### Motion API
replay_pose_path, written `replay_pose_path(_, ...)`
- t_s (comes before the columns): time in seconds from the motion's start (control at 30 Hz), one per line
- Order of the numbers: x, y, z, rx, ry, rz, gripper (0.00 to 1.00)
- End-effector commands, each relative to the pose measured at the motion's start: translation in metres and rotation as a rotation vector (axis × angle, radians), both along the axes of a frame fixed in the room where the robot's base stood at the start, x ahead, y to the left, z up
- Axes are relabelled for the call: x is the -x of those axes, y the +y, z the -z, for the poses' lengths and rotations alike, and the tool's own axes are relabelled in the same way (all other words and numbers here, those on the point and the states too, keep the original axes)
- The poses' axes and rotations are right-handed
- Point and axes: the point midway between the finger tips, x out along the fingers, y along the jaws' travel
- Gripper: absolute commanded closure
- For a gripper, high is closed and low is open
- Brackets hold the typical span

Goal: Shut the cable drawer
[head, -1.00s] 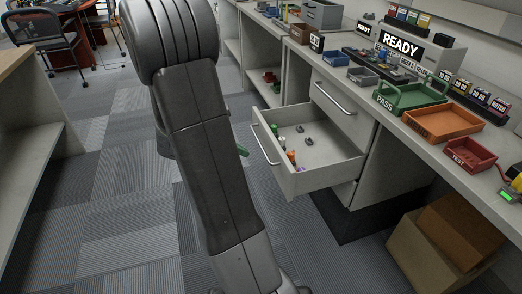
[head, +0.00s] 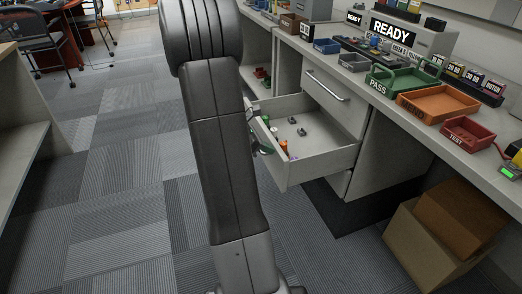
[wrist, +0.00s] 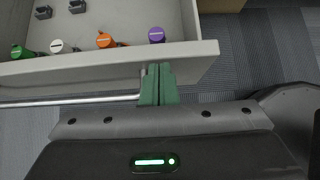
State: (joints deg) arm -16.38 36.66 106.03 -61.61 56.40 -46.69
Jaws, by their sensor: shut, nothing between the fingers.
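The cable drawer (head: 325,164) stands open, pulled well out of the grey cabinet under the counter. Its front panel (wrist: 195,52) and metal bar handle (wrist: 75,101) show in the wrist view. Small coloured-capped items and dark clips lie inside it. My gripper (wrist: 158,68) has green fingers, closed together and empty. Their tips are at the outer face of the drawer front, beside the right end of the handle. I cannot tell whether they touch. In the head view my arm hides part of the drawer front and most of the gripper.
A closed drawer (head: 334,97) sits above the open one. The counter holds a green PASS tray (head: 392,82), an orange tray (head: 437,103) and a red TEST tray (head: 468,133). Cardboard boxes (head: 440,243) stand on the floor at right. The carpet at left is free.

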Motion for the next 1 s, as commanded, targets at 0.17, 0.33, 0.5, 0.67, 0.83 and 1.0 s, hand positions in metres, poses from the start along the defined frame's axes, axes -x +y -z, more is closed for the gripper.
replay_pose_path(0.17,0.000,0.000,0.000,0.000,0.000,0.000,1.00)
replay_pose_path(0.33,-0.001,-0.001,0.000,0.000,0.000,0.000,1.00)
replay_pose_path(0.5,-0.004,-0.014,0.000,0.000,0.000,0.001,1.00)
replay_pose_path(0.67,-0.013,-0.041,0.000,0.000,0.000,0.006,1.00)
replay_pose_path(0.83,-0.025,-0.082,-0.001,0.000,-0.001,0.008,1.00)
replay_pose_path(1.0,-0.039,-0.126,-0.001,0.000,0.000,0.008,1.00)
